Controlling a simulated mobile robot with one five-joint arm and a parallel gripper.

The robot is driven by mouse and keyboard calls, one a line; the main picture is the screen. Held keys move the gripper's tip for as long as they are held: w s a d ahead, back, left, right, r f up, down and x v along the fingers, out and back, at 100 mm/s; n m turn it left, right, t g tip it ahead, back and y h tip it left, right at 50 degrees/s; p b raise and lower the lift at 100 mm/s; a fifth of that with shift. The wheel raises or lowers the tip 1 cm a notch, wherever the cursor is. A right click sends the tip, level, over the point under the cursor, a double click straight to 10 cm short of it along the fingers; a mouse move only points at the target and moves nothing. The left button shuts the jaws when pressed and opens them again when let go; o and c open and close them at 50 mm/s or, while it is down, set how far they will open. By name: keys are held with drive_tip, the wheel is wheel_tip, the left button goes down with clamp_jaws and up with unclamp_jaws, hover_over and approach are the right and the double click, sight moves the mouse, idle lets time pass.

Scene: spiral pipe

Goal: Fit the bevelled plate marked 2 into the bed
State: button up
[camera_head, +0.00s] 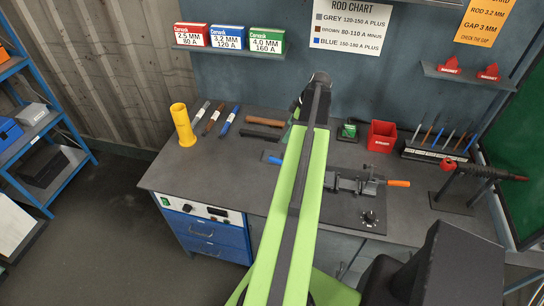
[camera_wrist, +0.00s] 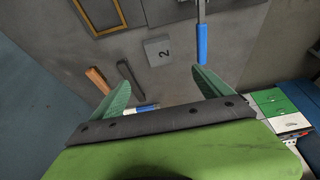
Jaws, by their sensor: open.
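The grey plate marked 2 (camera_wrist: 158,52) lies on the dark bench top in the wrist view, ahead of my gripper and between the lines of its fingers. My gripper (camera_wrist: 160,88) is open and empty, with its two green fingers spread wide and apart from the plate. In the head view my arm hides the plate and most of the gripper. A dark fixture (camera_head: 352,184) that looks like the bed sits on the bench right of my arm, with an orange handle at its right end and a blue handle at its left.
A yellow cylinder (camera_head: 182,125), several rods (camera_head: 212,118) and a brown-handled tool (camera_head: 264,122) are on the bench left of my arm. A red box (camera_head: 381,136), a rod rack (camera_head: 437,148) and a torch on a stand (camera_head: 470,176) are on the right. The bench's front left is clear.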

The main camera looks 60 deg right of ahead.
drive_tip(key=b, duration=1.1)
approach(273, 153)
drive_tip(key=a+f, duration=0.2)
drive_tip(key=shift+w+a+f, duration=0.15)
drive_tip(key=shift+w+f, duration=0.15)
drive_tip(key=shift+f, duration=0.05)
drive_tip(key=shift+w, duration=0.15)
drive_tip(key=b+x, duration=0.5)
drive_tip(key=shift+f, duration=0.25)
drive_tip(key=shift+r, duration=0.2)
clamp_jaws()
